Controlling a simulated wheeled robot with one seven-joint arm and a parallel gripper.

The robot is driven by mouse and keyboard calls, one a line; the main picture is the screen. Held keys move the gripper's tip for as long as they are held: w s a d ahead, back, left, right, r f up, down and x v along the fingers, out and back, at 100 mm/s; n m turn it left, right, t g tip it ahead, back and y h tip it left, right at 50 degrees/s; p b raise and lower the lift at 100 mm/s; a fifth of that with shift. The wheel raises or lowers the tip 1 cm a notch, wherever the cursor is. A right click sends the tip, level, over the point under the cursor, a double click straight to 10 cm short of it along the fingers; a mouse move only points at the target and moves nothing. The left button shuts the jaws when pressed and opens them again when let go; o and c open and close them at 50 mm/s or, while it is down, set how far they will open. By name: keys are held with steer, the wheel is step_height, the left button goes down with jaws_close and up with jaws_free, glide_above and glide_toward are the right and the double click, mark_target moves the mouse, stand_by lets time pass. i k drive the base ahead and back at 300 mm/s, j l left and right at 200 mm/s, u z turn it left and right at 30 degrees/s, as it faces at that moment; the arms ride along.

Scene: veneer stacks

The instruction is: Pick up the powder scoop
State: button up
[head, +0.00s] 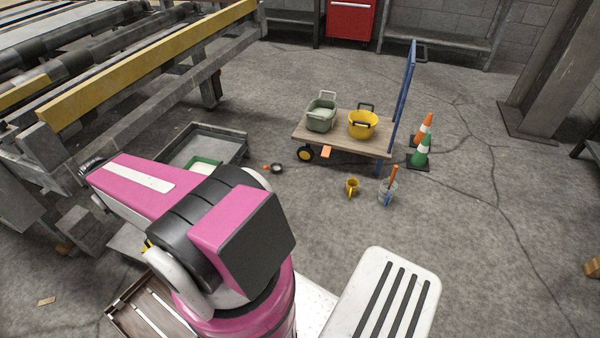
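I cannot pick out the powder scoop for certain. A small dark round item with an orange end (276,168) lies on the floor right of the grey tray; it is too small to tell what it is. A green container with pale contents (205,161) sits in the low grey metal tray (228,137), partly hidden behind my pink arm. A small yellow cup-like item (352,187) stands on the floor in front of the cart. My gripper does not show; my folded arm fills the lower left.
A wooden-topped cart (310,133) with a blue handle carries a grey-green bucket (321,115) and a yellow bucket (363,125). A clear container with an orange-handled item (387,194) and two cones (420,150) stand nearby. A roller conveyor (150,65) blocks the left. Floor at right is mostly open.

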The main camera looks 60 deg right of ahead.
mark_target(276, 168)
steer(key=z, duration=1.95)
